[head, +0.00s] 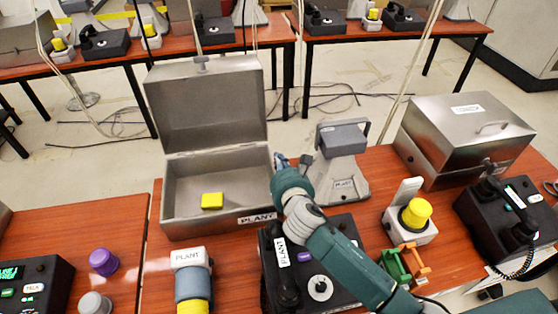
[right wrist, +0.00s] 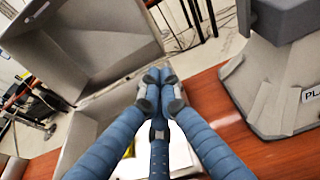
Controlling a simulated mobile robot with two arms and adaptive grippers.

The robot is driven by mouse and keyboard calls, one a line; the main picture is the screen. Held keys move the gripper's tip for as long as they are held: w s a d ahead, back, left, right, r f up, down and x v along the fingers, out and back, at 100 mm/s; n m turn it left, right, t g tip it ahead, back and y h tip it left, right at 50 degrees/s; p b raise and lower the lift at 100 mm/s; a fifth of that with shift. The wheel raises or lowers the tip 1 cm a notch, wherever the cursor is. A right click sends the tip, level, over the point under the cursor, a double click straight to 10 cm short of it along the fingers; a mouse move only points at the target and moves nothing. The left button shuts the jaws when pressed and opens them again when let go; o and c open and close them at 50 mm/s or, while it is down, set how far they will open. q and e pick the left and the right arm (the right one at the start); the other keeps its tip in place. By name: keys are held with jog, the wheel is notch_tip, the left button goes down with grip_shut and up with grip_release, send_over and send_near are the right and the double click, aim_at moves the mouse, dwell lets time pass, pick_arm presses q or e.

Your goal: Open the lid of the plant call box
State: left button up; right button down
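The plant call box (head: 215,215) is a grey metal box with a PLANT label on its front right. Its lid (head: 205,105) stands up and open, leaning back, with a yellow block (head: 212,201) lying inside the box. My right gripper (head: 280,162) is beside the box's right side wall, near the back right corner. In the right wrist view the fingertips of this gripper (right wrist: 161,88) meet with nothing seen between them, and the raised lid (right wrist: 90,40) is at the upper left. Whether the fingers touch the box is unclear. My left gripper is not in view.
A grey PLANT stand (head: 343,165) is just right of my gripper. A closed metal box (head: 465,135) and a yellow-topped beacon (head: 413,215) are at the right. A PLANT-labelled beacon (head: 190,275) stands in front.

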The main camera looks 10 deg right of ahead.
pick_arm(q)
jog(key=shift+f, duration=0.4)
pick_arm(e)
jog(key=shift+s+f, duration=0.1)
jog(key=shift+f, duration=0.1)
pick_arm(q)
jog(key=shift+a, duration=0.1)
pick_arm(e)
jog(key=shift+s, duration=0.1)
